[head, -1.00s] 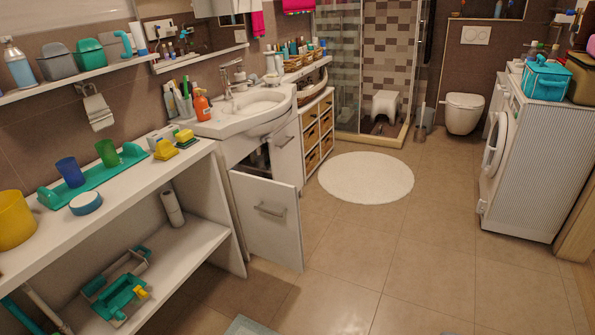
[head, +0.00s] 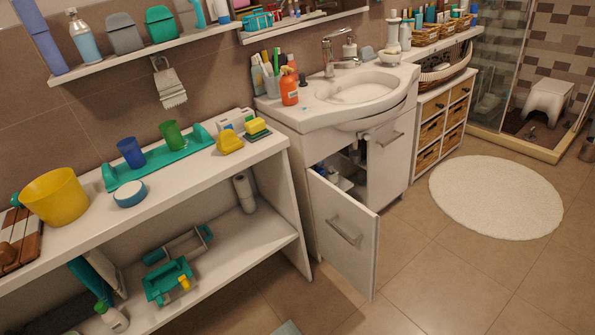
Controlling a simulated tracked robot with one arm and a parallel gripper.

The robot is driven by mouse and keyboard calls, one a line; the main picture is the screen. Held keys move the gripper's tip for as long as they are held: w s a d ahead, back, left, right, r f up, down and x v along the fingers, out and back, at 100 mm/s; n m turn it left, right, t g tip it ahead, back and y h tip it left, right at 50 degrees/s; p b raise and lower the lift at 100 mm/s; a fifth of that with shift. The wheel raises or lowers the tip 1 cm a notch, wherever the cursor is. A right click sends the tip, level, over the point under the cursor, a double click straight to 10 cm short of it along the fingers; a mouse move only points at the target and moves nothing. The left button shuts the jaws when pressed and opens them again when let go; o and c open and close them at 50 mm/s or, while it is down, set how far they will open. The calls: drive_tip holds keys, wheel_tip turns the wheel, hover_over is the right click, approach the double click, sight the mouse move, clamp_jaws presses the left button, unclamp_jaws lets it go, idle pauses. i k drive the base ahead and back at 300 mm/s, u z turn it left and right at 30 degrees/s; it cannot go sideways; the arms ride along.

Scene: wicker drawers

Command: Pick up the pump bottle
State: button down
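An orange pump bottle (head: 289,88) stands upright on the left side of the white sink (head: 362,87), beside a cup holding brushes (head: 271,82). I cannot tell from the frames which one the task names. My gripper is not in view.
The cabinet door (head: 343,232) under the sink hangs open into the room. A white shelf unit (head: 225,178) on the left holds a yellow bucket (head: 54,197) and cups. The floor (head: 455,285) and round white rug (head: 496,197) are clear.

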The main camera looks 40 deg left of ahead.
sight(332, 177)
drive_tip(key=u, duration=0.35)
drive_tip(key=i, duration=0.7)
drive_tip(key=u, duration=0.75)
drive_tip(key=i, duration=0.4)
drive_tip(key=z, duration=0.35)
drive_tip(key=k, duration=0.4)
drive_tip(key=u, duration=0.2)
